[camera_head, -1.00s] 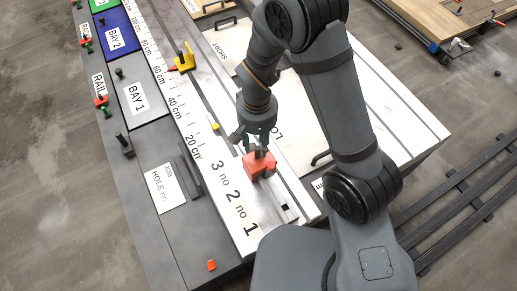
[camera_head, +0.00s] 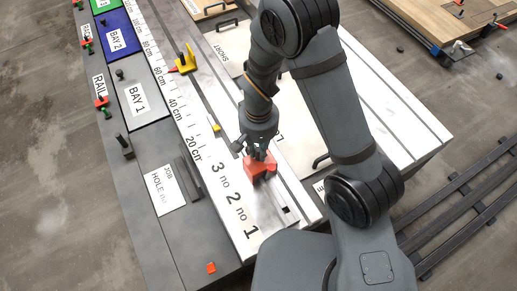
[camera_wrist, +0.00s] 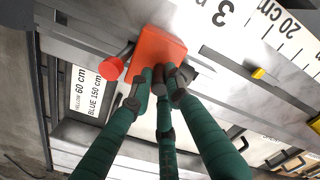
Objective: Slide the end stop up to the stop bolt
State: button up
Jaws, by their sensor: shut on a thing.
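A red-orange block (camera_head: 258,167), which looks like the end stop, sits on the pale slotted bed beside the large numbers 3, 2 and 1. My gripper (camera_head: 259,154) reaches down onto it from above. In the wrist view the green-sleeved fingers (camera_wrist: 168,82) are shut on the block (camera_wrist: 158,52). A round red knob (camera_wrist: 111,69) on a rod stands beside the block; I cannot tell whether it belongs to it. No part is clearly recognisable as the stop bolt.
A dark slot runs along the bed beside a scale in cm, with a small yellow piece (camera_head: 216,128) in it. A yellow stop with a red pointer (camera_head: 184,62) stands farther along. A job card (camera_head: 164,190) lies left.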

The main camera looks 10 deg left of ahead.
jog(key=shift+w, duration=0.1)
grip_shut()
jog(key=shift+a, duration=0.1)
jog(key=shift+w+a, duration=0.15)
jog(key=shift+w, duration=0.05)
jog(key=o, duration=0.6)
grip_release()
jog(key=shift+o, duration=0.2)
notch_tip(320, 180, up, 12)
jog(key=shift+s, duration=0.15)
